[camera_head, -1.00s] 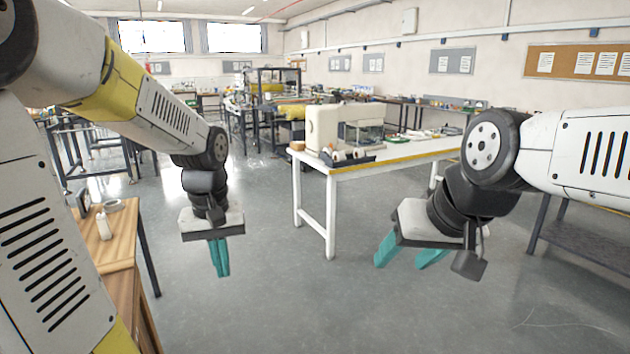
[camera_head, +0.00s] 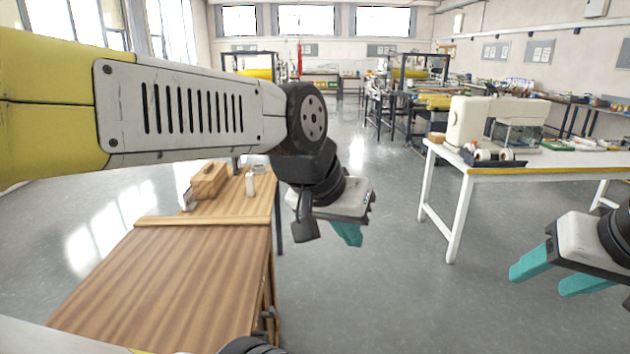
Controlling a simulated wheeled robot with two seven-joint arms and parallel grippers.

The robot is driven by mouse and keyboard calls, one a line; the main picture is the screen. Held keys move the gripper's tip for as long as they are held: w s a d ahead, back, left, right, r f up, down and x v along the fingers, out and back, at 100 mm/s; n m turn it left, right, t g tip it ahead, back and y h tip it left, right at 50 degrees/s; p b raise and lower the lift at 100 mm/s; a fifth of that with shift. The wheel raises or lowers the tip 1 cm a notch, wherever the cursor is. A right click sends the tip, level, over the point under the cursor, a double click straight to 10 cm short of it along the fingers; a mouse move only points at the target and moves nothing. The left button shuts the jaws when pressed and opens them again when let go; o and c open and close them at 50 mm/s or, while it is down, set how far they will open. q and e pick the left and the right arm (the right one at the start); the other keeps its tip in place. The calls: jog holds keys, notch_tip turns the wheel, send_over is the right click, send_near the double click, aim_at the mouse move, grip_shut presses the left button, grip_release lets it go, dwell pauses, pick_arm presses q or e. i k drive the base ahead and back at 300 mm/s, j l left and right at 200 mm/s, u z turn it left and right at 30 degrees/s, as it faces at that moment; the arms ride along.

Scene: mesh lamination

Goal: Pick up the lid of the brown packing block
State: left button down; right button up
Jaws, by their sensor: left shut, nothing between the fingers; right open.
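A brown block (camera_head: 208,182), likely the packing block, sits on the far part of the wooden bench at left. It looks like a wooden box with a small raised piece on top; its lid's details are too small to tell. My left gripper (camera_head: 347,236) is shut and empty, hanging over the floor just right of the bench, apart from the block. My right gripper (camera_head: 556,276) is open and empty at the lower right, over the floor in front of the white table and far from the block.
The wooden bench (camera_head: 180,280) has a bare near half and a raised strip across it. A white bottle (camera_head: 250,184) stands right of the block. A white table (camera_head: 560,165) with a sewing machine (camera_head: 468,122) stands at right. Grey floor (camera_head: 370,300) is clear between them.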

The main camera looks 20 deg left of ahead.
aim_at(249, 178)
jog(key=u, duration=1.35)
jog(key=z, duration=0.2)
jog(key=i+l+z, duration=0.2)
jog(key=l, duration=0.2)
jog(key=l+z, duration=0.2)
jog(key=l, duration=0.15)
jog(key=i+l+z, duration=0.15)
jog(key=i+l, duration=0.25)
jog(key=i, duration=0.15)
jog(key=i+l+z, duration=0.1)
jog(key=i+l, duration=0.25)
jog(key=i, duration=0.2)
jog(key=i+u, duration=0.5)
jog(key=i+l+u, duration=0.3)
jog(key=i+u, duration=0.15)
jog(key=i, duration=0.25)
jog(key=i+j+u, duration=0.15)
jog(key=u, duration=0.25)
jog(key=i+u, duration=0.25)
jog(key=u, duration=0.15)
jog(key=i+u, duration=0.2)
jog(key=u, duration=0.15)
jog(key=i+u, duration=0.2)
jog(key=u, duration=0.2)
jog(key=i+u, duration=0.25)
jog(key=i+l, duration=0.05)
jog(key=i, duration=0.05)
